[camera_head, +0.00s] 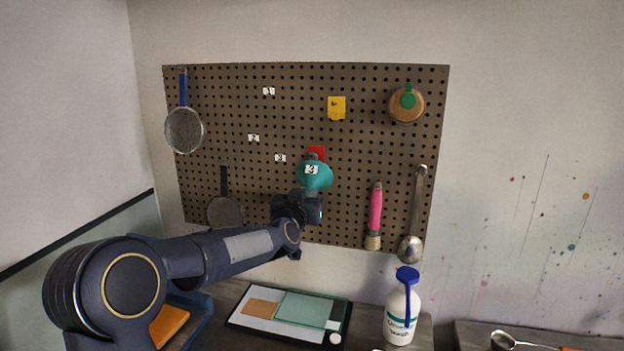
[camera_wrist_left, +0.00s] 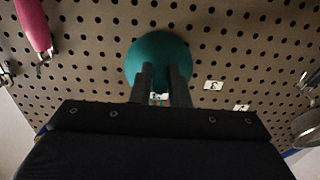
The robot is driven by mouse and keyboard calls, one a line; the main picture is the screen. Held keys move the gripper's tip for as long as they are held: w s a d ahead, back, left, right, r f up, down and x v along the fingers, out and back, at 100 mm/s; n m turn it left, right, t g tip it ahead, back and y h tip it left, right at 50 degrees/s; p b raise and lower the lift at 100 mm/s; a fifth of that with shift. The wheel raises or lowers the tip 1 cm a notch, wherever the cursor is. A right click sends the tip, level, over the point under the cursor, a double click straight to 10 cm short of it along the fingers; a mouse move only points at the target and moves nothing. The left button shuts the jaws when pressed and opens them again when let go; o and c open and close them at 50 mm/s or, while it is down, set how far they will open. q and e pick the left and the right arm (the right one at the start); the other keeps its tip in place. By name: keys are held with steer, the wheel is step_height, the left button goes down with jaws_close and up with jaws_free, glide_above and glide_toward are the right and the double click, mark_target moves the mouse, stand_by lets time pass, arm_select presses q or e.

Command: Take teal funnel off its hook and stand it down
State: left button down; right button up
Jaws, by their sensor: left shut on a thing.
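The teal funnel (camera_head: 318,177) is at the lower middle of the brown pegboard, just below a red patch. A white number tag shows in front of its upper part. My left gripper (camera_head: 312,196) reaches up to the funnel from below and is shut on it. In the left wrist view the funnel (camera_wrist_left: 157,54) is a round teal shape at the far end of the two dark fingers (camera_wrist_left: 160,82). I cannot tell whether the funnel still hangs on its hook. My right gripper is not in view.
The pegboard (camera_head: 250,109) also holds a blue-handled strainer (camera_head: 184,130), a pink-handled brush (camera_head: 375,215), a metal ladle (camera_head: 411,248) and a round brown item (camera_head: 405,104). Below, a white bottle (camera_head: 400,316) with a blue top stands beside a flat tray (camera_head: 240,320) on the counter.

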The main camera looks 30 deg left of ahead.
arm_select(q)
steer(key=shift+r, duration=0.25)
stand_by(0.3)
steer(key=shift+r+p, duration=0.3)
steer(key=shift+p, duration=0.1)
steer(key=shift+s, duration=0.1)
steer(key=b+v, duration=0.1)
steer(key=v, duration=0.6)
steer(key=shift+s+b, duration=0.2)
steer(key=shift+b, duration=0.15)
stand_by(0.6)
stand_by(0.4)
steer(key=shift+f, duration=0.1)
